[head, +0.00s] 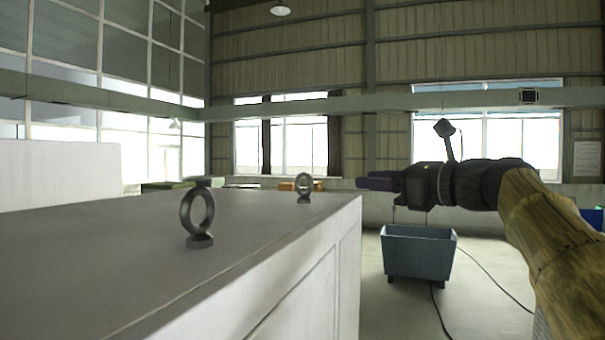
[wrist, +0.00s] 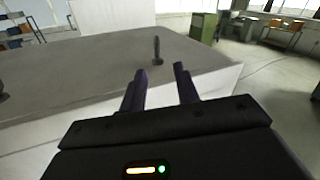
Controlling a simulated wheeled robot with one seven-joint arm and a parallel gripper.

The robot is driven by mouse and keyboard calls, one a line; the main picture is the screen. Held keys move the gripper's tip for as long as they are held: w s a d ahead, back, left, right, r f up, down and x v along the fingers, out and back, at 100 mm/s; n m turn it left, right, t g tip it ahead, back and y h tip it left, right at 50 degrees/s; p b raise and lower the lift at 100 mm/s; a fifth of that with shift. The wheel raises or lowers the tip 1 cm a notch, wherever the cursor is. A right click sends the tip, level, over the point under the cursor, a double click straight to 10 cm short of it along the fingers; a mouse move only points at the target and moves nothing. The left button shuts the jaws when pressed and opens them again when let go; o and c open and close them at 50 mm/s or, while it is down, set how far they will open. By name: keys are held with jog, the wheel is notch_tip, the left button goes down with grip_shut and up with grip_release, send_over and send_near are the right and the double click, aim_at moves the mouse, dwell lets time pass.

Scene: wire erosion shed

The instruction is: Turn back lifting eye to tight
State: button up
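The back lifting eye (head: 304,197) is a dark grey ring on a round foot, upright on the far part of the grey-topped block (head: 110,235). In the wrist view the back lifting eye (wrist: 157,60) appears nearly edge-on as a thin post, beyond the fingertips and between them in the picture. A second, nearer lifting eye (head: 199,241) stands upright on the same top. My gripper (head: 362,183) is to the right of the back eye, past the block's edge in the head view. Its purple fingers (wrist: 160,70) are apart and empty, touching neither eye.
A blue-grey bin (head: 418,255) stands on the floor right of the block, with cables on the floor beside it. A pale box-like panel (head: 60,175) rises at the left. A green cabinet (wrist: 203,27) stands beyond the block. The block top between the eyes is clear.

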aim_at(302, 175)
jog(key=p+x, duration=0.4)
jog(key=x, duration=0.4)
jog(key=p+x, duration=0.4)
jog(key=x, duration=0.5)
jog(key=shift+s+a+p, duration=0.1)
jog(key=shift+a+p, duration=0.3)
jog(key=shift+c, duration=1.1)
grip_shut()
